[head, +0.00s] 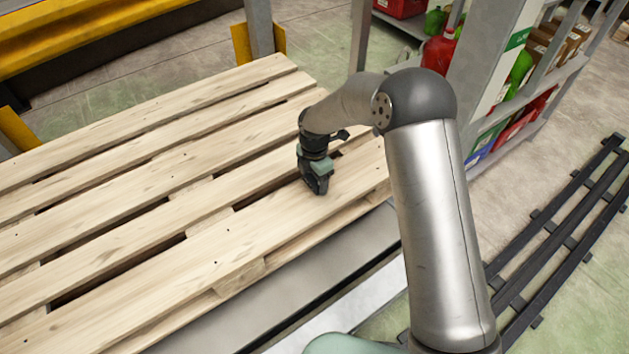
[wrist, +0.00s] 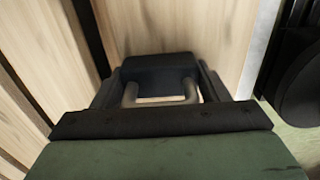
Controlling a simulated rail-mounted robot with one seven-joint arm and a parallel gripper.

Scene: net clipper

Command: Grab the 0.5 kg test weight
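A dark block with a pale grey U-shaped handle (wrist: 160,98), which looks like the test weight (wrist: 160,69), sits between the fingers of my gripper (wrist: 160,82) in the wrist view. One finger lies along each side of it. I see no clear gap, but cannot tell whether the fingers press on it. In the head view my gripper (head: 318,188) points down at the right end of the wooden pallet (head: 130,215), low over a front board. There the weight cannot be told apart from the dark fingers.
The pallet has open gaps between its boards. A metal shelf (head: 520,100) with boxes and bottles stands at the back right. A grey post (head: 260,28) stands behind the pallet. A black slatted frame (head: 560,240) lies on the floor at right. The pallet's left part is bare.

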